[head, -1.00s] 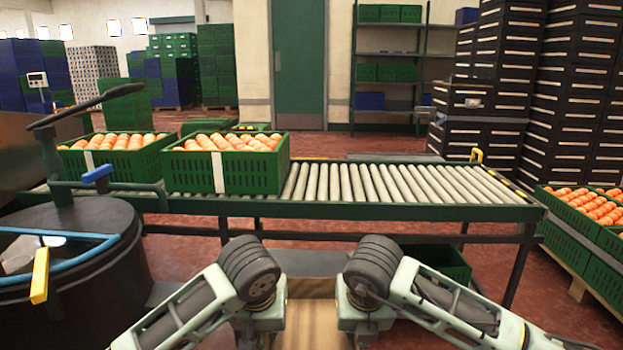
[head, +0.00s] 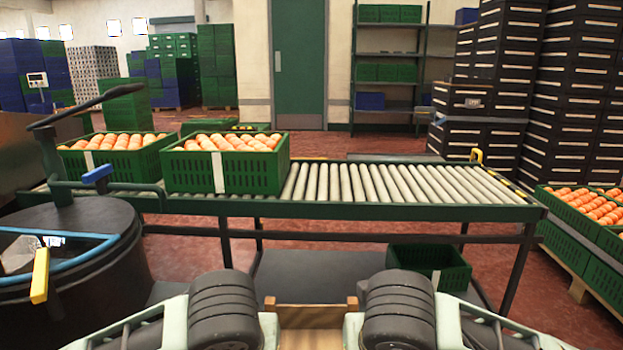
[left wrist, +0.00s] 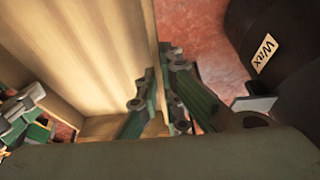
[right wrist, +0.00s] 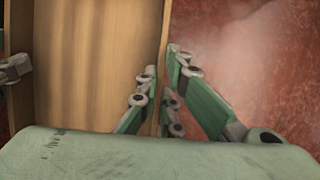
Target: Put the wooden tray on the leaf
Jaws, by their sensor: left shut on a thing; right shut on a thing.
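The wooden tray (head: 311,316) is at the bottom middle of the head view, between my two arms, and partly hidden by them. In the left wrist view, my left gripper (left wrist: 158,90) is shut on one side wall of the tray (left wrist: 95,50). In the right wrist view, my right gripper (right wrist: 162,85) is shut on the opposite side wall of the tray (right wrist: 95,60). The tray's bare floor shows in both wrist views. I cannot surely identify the leaf; a dark flat panel (head: 315,272) lies low beyond the tray, under the conveyor.
A roller conveyor (head: 400,185) crosses ahead, with orange-filled green crates (head: 228,175) on its left part and bare rollers on the right. A green crate (head: 455,272) sits low beneath it. A black wax drum (head: 70,270) stands at left. Crates of oranges (head: 570,245) are at right.

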